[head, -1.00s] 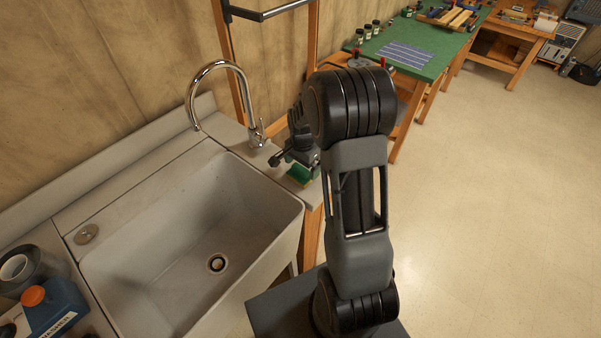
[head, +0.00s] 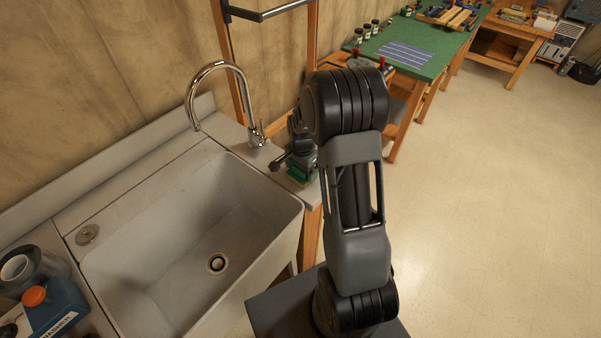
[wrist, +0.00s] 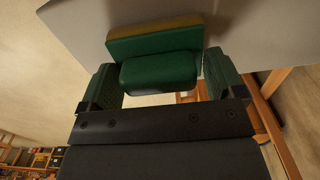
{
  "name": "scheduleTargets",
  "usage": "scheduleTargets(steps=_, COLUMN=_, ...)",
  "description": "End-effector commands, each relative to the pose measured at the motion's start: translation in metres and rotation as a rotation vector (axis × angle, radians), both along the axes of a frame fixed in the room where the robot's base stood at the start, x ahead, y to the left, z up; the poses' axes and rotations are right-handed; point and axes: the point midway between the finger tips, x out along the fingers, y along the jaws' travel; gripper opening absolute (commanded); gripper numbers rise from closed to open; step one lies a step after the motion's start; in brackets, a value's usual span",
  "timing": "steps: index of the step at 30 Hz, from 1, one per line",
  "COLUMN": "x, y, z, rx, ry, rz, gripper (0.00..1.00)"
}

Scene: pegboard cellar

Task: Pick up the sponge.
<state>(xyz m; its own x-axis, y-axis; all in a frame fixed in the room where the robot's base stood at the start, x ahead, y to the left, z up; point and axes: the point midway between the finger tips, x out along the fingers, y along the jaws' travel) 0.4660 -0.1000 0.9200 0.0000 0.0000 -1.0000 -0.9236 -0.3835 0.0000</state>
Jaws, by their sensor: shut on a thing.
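The sponge is green with a yellow-brown layer along its far edge in the wrist view (wrist: 155,42). A rounded green part of it sits nearer, between the two fingers. My gripper (wrist: 160,82) is shut on the sponge, with one dark green-padded finger at each side. In the head view a sliver of the green sponge (head: 297,177) shows below my gripper (head: 299,170), at the right end of the sink counter. My gripper hides most of it there. I cannot tell whether it touches the counter.
The white sink basin (head: 190,240) lies left of my gripper. The chrome faucet (head: 222,95) stands close behind it. A blue bottle (head: 58,308) and a grey tape roll (head: 28,268) sit at the lower left. A green-topped bench (head: 420,45) stands beyond.

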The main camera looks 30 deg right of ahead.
Motion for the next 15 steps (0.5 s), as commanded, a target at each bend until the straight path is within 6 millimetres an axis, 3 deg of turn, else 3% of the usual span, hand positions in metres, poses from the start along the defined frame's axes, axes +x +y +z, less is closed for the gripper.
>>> scheduleTargets(steps=8, x=0.001, y=0.000, z=0.011, rx=-0.001, ry=-0.004, rz=0.000, gripper=0.65)
scheduleTargets(steps=12, x=0.001, y=0.000, z=0.033, rx=-0.002, ry=-0.006, rz=0.000, gripper=0.65)
scheduleTargets(steps=15, x=-0.015, y=-0.001, z=0.049, rx=-0.002, ry=-0.006, rz=-0.002, gripper=0.65)
